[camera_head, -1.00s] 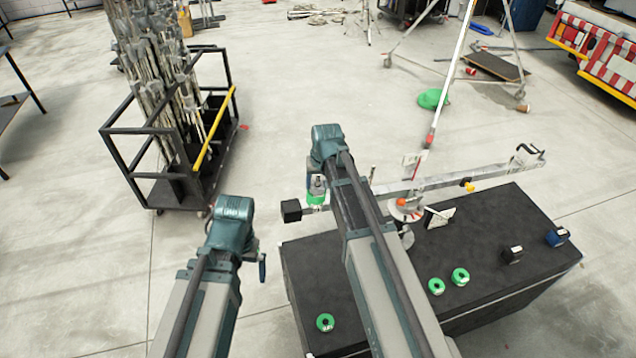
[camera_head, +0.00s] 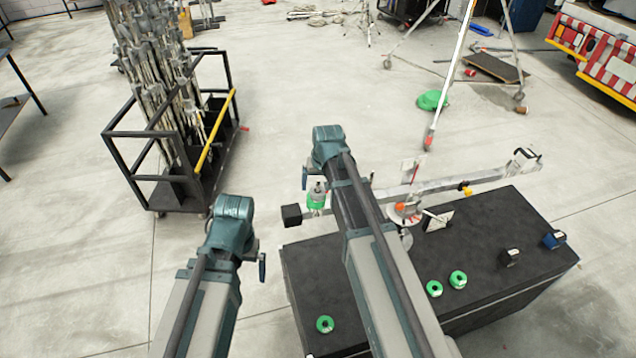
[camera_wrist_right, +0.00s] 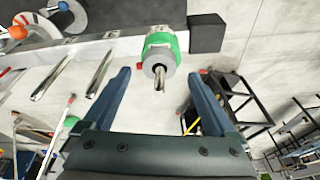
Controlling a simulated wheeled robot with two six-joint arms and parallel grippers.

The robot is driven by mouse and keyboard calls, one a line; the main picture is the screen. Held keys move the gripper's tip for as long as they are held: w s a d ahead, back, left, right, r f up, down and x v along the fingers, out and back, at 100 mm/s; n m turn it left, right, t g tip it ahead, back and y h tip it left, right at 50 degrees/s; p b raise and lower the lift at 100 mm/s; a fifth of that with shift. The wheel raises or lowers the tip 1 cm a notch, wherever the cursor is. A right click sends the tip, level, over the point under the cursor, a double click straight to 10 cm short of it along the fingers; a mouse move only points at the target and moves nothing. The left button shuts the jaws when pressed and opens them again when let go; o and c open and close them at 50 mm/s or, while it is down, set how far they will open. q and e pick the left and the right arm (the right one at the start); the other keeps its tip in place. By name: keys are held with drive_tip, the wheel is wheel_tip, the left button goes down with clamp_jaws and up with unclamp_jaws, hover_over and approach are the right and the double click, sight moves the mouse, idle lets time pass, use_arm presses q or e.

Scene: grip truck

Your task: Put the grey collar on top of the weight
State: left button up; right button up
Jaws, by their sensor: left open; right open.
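The grey collar (camera_wrist_right: 155,68) sits around a thin rod against the end of a green weight (camera_wrist_right: 166,42) in the right wrist view. In the head view the collar (camera_head: 317,188) is above the green weight (camera_head: 316,202), at the left part of the long beam. My right gripper (camera_wrist_right: 160,76) is open, its two blue fingers apart on either side of the collar and not touching it. In the head view the right gripper (camera_head: 311,178) is partly hidden by its own arm. My left gripper (camera_head: 258,265) hangs left of the black bench, mostly hidden by its wrist.
Green rings (camera_head: 325,324) and small dark blocks (camera_head: 510,257) lie on the bench. A black trolley (camera_head: 160,195) of rods stands left. Floor between is clear.

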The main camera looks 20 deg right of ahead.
drive_tip(key=p+v, duration=1)
drive_tip(key=v, duration=0.1)
idle(0.3)
drive_tip(key=b+x, duration=1.3)
drive_tip(key=shift+f, duration=0.2)
drive_tip(key=shift+r, duration=0.2)
